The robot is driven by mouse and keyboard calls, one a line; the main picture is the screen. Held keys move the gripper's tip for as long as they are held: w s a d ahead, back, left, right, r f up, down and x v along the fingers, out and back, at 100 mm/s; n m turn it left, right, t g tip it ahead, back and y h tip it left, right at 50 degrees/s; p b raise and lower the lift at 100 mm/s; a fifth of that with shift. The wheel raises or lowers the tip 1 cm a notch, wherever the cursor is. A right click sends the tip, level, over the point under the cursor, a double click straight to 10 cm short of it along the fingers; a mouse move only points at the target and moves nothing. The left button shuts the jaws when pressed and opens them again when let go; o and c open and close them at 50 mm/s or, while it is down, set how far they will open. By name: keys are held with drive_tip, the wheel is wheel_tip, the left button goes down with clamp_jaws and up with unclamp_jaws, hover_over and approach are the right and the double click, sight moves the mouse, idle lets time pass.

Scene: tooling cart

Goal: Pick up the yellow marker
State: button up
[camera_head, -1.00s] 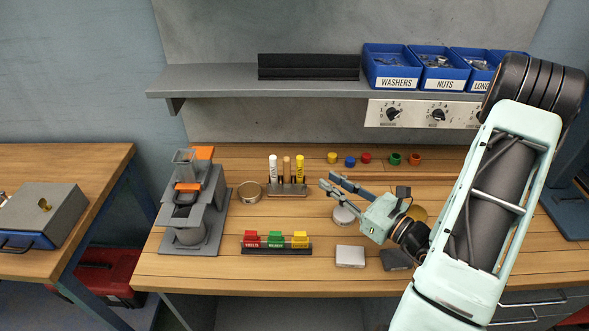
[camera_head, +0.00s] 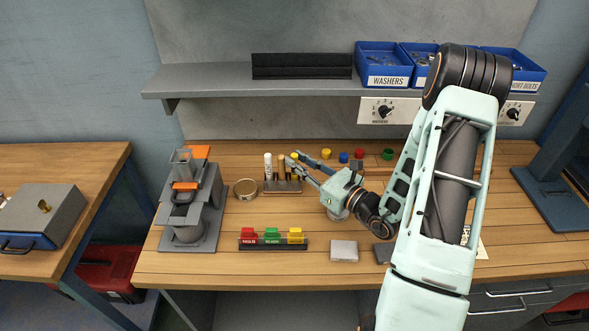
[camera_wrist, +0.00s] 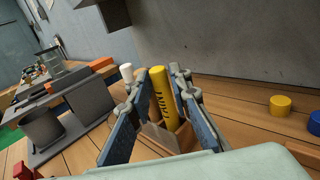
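The yellow marker (camera_wrist: 164,98) stands upright in the marker holder, between my gripper's two open fingers in the wrist view. In the head view only the top of the yellow marker (camera_head: 295,156) shows, with my gripper (camera_head: 292,165) in front of it. The fingers are on either side of the marker in the wrist view; whether either touches it I cannot tell. The holder (camera_head: 271,191) also holds a white marker (camera_head: 268,166) and a brown one (camera_head: 282,166) to the left.
Coloured caps, including a yellow one (camera_head: 326,154), lie behind to the right. A tray of coloured blocks (camera_head: 262,244) is in front. The shelf (camera_head: 220,86) overhangs the back.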

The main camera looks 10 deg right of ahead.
clamp_jaws()
drive_tip(key=shift+r, duration=0.1)
drive_tip(key=s+d+r, duration=0.2)
drive_tip(key=s+r, duration=0.4)
drive_tip(key=s+d+r+b, duration=0.1)
drive_tip(key=s+d+r, duration=0.2)
drive_tip(key=s+r, duration=0.3)
drive_tip(key=shift+s+d+r, duration=0.25)
drive_tip(key=shift+s+r, duration=0.15)
drive_tip(key=shift+s, duration=0.05)
